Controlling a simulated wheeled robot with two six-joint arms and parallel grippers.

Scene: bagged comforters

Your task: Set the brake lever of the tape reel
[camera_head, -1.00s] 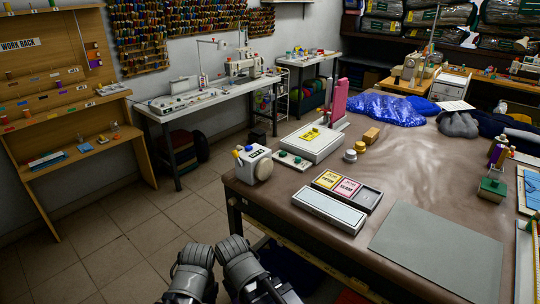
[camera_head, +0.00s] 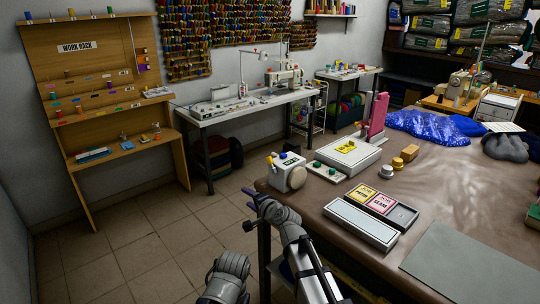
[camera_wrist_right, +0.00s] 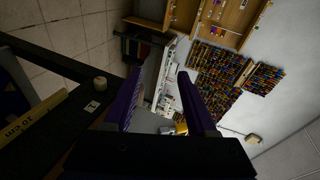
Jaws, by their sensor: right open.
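A white rounded device (camera_head: 289,178), which I take to be the tape reel, sits at the near left corner of the brown table (camera_head: 445,200). It has a yellow knob and a blue knob on top and a small dark label on its front. Which part is the brake lever is too small to tell. My right gripper (camera_head: 257,204), with purple fingers, is open and empty just left of and slightly below the device, beyond the table edge. The right wrist view shows its two fingers (camera_wrist_right: 158,85) spread apart. My left gripper is not in view; only its arm shows.
A flat panel with green knobs (camera_head: 326,172) and a white box with a yellow label (camera_head: 348,153) stand close to the device. A tray with yellow and pink cards (camera_head: 402,217) lies nearer. Open floor (camera_head: 160,250) is at left.

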